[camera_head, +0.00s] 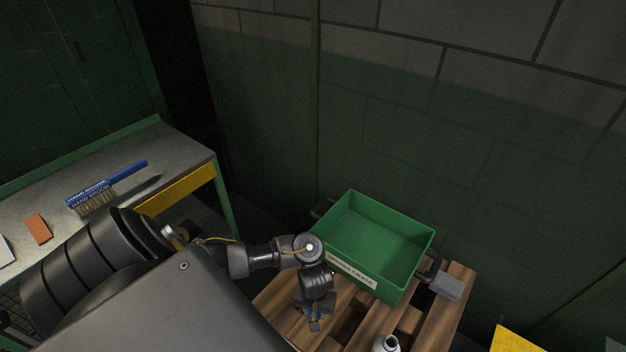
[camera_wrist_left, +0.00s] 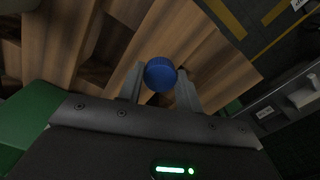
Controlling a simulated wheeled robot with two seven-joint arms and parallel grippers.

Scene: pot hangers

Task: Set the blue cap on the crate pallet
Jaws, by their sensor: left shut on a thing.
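The blue cap (camera_wrist_left: 160,75) is round and sits between the fingers of my left gripper (camera_wrist_left: 160,88) in the left wrist view, with wooden slats behind it. The gripper is shut on the cap. Whether the cap touches the slats I cannot tell. My right gripper is not in view.
A green crate (camera_head: 352,268) with dark handles stands on the back of the pallet, close to my left gripper. A white bottle (camera_head: 385,344) is at the front. A workbench (camera_head: 185,150) on the left holds a blue hand broom (camera_head: 105,187) and an orange block (camera_head: 38,229).

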